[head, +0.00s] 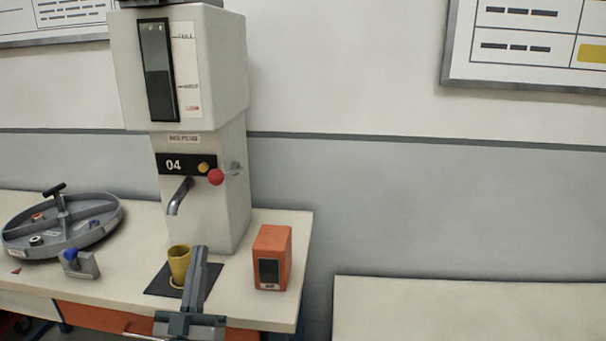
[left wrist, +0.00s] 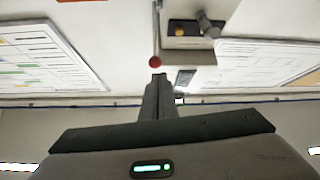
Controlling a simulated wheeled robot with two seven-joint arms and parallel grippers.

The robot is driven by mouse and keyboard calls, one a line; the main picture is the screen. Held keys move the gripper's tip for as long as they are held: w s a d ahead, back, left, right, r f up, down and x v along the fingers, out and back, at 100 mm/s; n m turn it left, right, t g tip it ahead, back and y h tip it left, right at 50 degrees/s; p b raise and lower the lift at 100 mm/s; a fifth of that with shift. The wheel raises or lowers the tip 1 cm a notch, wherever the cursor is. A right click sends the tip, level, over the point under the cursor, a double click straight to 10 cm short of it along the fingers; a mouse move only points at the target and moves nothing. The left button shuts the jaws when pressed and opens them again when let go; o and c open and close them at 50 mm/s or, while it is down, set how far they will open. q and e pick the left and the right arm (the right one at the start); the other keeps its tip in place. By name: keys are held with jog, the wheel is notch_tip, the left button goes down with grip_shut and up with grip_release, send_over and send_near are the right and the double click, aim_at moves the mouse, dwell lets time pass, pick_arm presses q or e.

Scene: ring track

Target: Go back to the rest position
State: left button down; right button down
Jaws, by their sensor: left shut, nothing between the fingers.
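My left gripper (head: 203,254) is shut and empty in the head view, in front of the dispenser and over the right part of the dark mat. Its closed fingers also show in the left wrist view (left wrist: 157,80), pointing toward a red ball knob (left wrist: 155,62). In the head view this red knob (head: 216,177) sits on a lever at the front of the tall beige dispenser (head: 205,215), marked 04. A yellow cup (head: 179,262) stands on the dark mat (head: 160,283) under the spout, just left of the fingers. My right gripper is not in view.
A round grey divided tray (head: 112,213) with small parts stands on the left of the table (head: 120,290). A small grey block with a blue knob (head: 82,265) is in front of it. An orange box (head: 272,245) stands right of the gripper. Another surface (head: 470,310) lies at right, clear.

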pick_arm(q)
jog(key=s+d+f+m+g, duration=0.1)
jog(key=s+f+g, duration=0.25)
jog(key=f, duration=0.45)
jog(key=s+f+m+g+h, duration=0.1)
jog(key=s+f+g, duration=0.3)
jog(key=f, duration=0.5)
jog(key=s+d+f+m+g, duration=0.1)
jog(key=s+f+g, duration=0.1)
jog(key=f+g, duration=0.45)
jog(key=s+f+m+g, duration=0.1)
jog(key=s+f+g, duration=0.45)
jog(key=s, duration=0.75)
jog(key=s+f+m+g, duration=0.1)
jog(key=s+f+g, duration=0.2)
jog(key=s+f, duration=0.75)
jog(key=d+f+t, duration=0.1)
jog(key=f, duration=1.4)
jog(key=d+f+h, duration=0.1)
jog(key=d+f, duration=0.1)
jog(key=f, duration=1.4)
jog(key=shift+s+d+t+p, duration=0.3)
jog(key=shift+t+p, duration=0.05)
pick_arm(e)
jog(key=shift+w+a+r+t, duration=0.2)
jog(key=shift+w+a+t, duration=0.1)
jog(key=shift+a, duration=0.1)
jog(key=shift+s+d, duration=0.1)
